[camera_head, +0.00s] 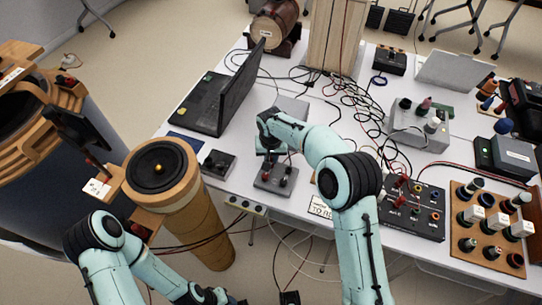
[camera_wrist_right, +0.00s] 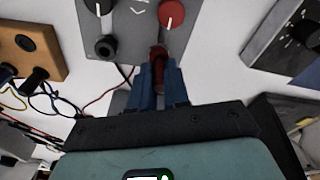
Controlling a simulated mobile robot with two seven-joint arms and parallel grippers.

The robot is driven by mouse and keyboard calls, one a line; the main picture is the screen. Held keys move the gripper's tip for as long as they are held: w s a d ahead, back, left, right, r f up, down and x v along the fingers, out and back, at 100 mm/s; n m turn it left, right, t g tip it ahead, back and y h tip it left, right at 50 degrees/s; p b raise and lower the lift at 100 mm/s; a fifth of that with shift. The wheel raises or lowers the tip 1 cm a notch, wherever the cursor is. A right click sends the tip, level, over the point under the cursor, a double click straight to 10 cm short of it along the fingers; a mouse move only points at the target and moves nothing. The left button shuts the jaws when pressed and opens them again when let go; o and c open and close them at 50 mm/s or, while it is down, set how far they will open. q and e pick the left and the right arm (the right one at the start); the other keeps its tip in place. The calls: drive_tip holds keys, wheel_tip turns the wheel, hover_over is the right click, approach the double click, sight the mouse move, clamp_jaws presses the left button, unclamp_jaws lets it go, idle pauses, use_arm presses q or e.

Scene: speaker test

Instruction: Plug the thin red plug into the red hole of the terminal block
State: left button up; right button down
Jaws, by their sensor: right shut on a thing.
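My right gripper (camera_wrist_right: 160,72) is shut on the thin red plug (camera_wrist_right: 158,76), with blue fingers on both sides of it. In the head view, my right gripper (camera_head: 268,150) is over a small grey box (camera_head: 262,184). In the wrist view, this grey box (camera_wrist_right: 135,28) has a red knob, a black knob and a black round terminal. The plug's front end is at the box's near edge, beside that terminal. I cannot tell whether it is inserted, and the red hole is hidden. My left gripper (camera_head: 228,299) is at the bottom edge, its fingers unclear.
A brown block with black plugs (camera_wrist_right: 32,42) lies left in the wrist view. A black laptop (camera_head: 205,105), a small dark box (camera_head: 217,164), a black panel (camera_head: 418,208) and a wooden terminal board (camera_head: 484,245) stand on the white table. Loose cables lie behind my right arm.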

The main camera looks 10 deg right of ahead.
use_arm(q)
drive_tip(key=shift+f, duration=0.1)
use_arm(e)
drive_tip(key=shift+f, duration=0.2)
drive_tip(key=c, duration=1)
unclamp_jaws()
drive_tip(key=shift+r+p, duration=1.75)
drive_tip(key=shift+r, duration=2)
use_arm(q)
drive_tip(key=w+r, duration=0.1)
drive_tip(key=r, duration=0.1)
drive_tip(key=w+r, duration=0.1)
drive_tip(key=r, duration=0.1)
drive_tip(key=shift+w+r, duration=0.15)
drive_tip(key=shift+w, duration=0.05)
